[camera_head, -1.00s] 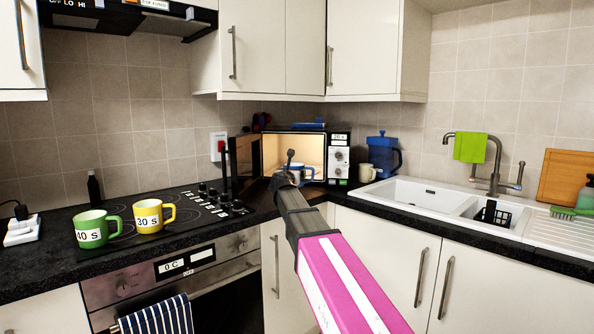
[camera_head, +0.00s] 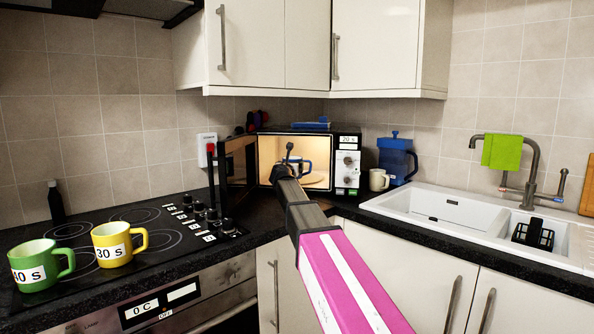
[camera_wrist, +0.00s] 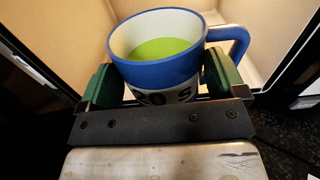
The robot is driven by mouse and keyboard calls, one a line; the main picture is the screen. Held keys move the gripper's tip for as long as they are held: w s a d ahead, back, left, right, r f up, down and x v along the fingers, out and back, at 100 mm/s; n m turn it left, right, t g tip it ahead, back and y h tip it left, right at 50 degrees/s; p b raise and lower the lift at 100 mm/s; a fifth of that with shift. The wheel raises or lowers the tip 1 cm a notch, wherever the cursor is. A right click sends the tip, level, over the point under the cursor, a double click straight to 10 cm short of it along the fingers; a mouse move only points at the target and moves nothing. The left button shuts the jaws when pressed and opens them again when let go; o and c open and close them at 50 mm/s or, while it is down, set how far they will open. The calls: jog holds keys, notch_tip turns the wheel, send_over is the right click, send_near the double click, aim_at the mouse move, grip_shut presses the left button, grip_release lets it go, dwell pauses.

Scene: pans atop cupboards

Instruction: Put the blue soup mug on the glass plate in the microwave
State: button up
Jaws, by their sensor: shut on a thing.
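The blue soup mug (camera_wrist: 165,70) holds green soup and sits upright between the green-padded fingers of my gripper (camera_wrist: 165,92), which is shut on it. Its handle points right in the wrist view. In the head view, the mug (camera_head: 303,166) shows in front of the lit microwave opening, partly hidden behind my gripper (camera_head: 290,160). The microwave (camera_head: 347,142) stands in the corner with its door (camera_head: 238,160) swung open to the left. The glass plate (camera_head: 318,181) shows in part inside the lit cavity. I cannot tell whether the mug is past the opening.
A green mug (camera_head: 38,265) and a yellow mug (camera_head: 119,243) stand on the hob at left. A cream mug (camera_head: 379,180) and a blue jug (camera_head: 396,158) stand right of the microwave. The white sink (camera_head: 420,204) lies further right.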

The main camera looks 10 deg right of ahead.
jog(key=x, duration=1.3)
jog(key=shift+w, duration=0.15)
jog(key=shift+f, duration=1.75)
jog(key=o, duration=1)
jog(key=shift+f, duration=0.1)
jog(key=v, duration=1.2)
